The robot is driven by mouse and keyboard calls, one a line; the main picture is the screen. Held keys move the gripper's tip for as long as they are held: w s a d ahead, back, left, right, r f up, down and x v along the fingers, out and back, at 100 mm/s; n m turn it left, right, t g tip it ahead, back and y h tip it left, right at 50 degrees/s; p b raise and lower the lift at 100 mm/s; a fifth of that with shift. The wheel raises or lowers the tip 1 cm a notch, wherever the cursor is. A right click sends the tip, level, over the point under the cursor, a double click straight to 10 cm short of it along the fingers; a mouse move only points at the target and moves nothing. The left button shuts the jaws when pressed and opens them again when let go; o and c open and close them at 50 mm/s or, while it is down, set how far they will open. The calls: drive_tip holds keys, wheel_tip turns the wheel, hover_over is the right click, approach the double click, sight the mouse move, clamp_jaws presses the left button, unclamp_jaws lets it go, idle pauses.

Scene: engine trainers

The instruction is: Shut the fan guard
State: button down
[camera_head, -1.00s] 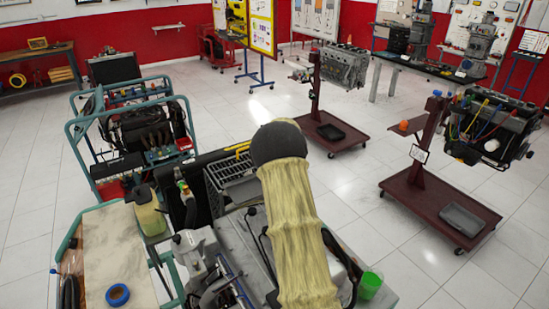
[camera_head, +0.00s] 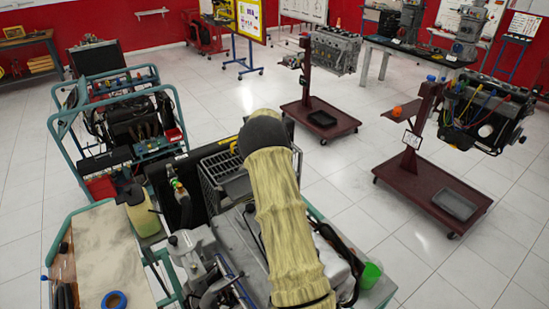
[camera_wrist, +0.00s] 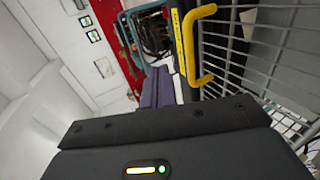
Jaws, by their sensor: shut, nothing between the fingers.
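The fan guard (camera_head: 222,172) is a grey wire grille on the engine trainer in front of me, partly hidden by my arm in the head view. In the wrist view the grille (camera_wrist: 232,50) fills the upper right, and its yellow handle (camera_wrist: 192,45) runs along its left edge. My gripper (camera_wrist: 158,72) is shut and empty; its purple-grey fingers show just left of the handle's lower end, and contact cannot be told. In the head view my sleeved arm hides the fingers.
A teal-framed trainer (camera_head: 125,125) stands at the left. A tabletop with blue tape (camera_head: 114,300) is at the lower left, and a green cup (camera_head: 370,274) at the lower right. Engine stands (camera_head: 430,180) stand on the right; white floor lies between.

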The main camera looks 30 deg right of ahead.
drive_tip(key=shift+w+a+f+b, duration=0.1)
drive_tip(key=shift+w+f+b, duration=0.2)
drive_tip(key=shift+w+f, duration=0.3)
drive_tip(key=shift+w+a+f+b, duration=0.1)
drive_tip(key=shift+w+f+b, duration=0.2)
drive_tip(key=shift+f, duration=0.45)
drive_tip(key=shift+w, duration=0.1)
drive_tip(key=shift+d, duration=0.1)
wheel_tip(320, 180, up, 14)
drive_tip(key=s+p, duration=0.1)
drive_tip(key=s, duration=0.1)
drive_tip(key=shift+s+d, duration=0.2)
drive_tip(key=shift+s, duration=0.2)
drive_tip(key=shift+w+f, duration=0.15)
drive_tip(key=shift+w, duration=0.05)
